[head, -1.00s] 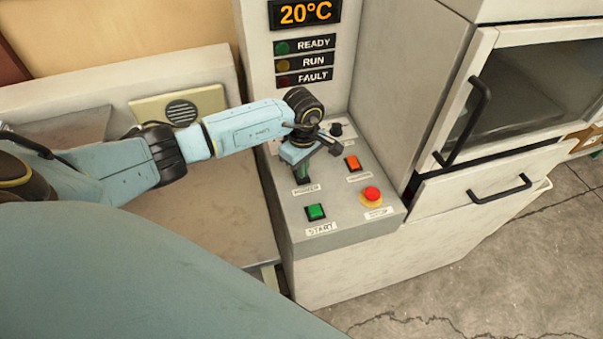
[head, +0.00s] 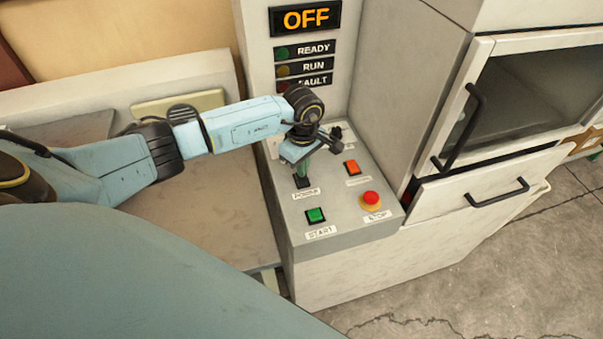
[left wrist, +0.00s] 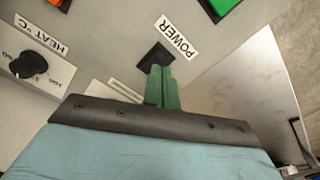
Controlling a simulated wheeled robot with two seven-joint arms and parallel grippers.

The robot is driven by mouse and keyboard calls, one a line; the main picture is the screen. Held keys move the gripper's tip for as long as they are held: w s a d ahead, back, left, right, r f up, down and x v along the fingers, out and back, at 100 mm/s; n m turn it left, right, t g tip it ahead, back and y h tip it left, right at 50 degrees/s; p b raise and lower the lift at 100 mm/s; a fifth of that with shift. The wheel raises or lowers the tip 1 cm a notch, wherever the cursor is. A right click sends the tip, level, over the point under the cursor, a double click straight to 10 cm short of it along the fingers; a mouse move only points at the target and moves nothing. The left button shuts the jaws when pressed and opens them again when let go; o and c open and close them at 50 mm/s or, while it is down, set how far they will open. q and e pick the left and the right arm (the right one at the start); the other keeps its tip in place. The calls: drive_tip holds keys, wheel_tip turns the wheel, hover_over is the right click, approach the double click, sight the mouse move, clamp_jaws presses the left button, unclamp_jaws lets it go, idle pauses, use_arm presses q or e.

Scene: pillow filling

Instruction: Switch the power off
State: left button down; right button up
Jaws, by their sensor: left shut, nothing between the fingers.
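The black power switch (head: 303,182) sits on the sloped control panel (head: 335,218), above its POWER label. The switch also shows in the left wrist view (left wrist: 155,57), beside the POWER label (left wrist: 176,37). My left gripper (head: 302,174) is shut and empty, its green fingertips right at the switch; whether they touch it I cannot tell. The fingertips (left wrist: 159,72) cover part of the switch in the left wrist view. The display (head: 306,18) above the panel reads OFF. My right gripper is not in view.
A green START button (head: 315,215), an orange button (head: 351,167) and a red STOP button (head: 371,198) are close by on the panel. The HEAT knob (left wrist: 29,65) is at left in the wrist view. A cabinet with handles (head: 497,193) stands to the right.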

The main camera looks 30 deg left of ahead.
sight(303, 182)
use_arm(q)
wheel_tip(303, 182, up, 4)
drive_tip(key=shift+r+p, duration=0.1)
drive_tip(key=shift+p, duration=1.1)
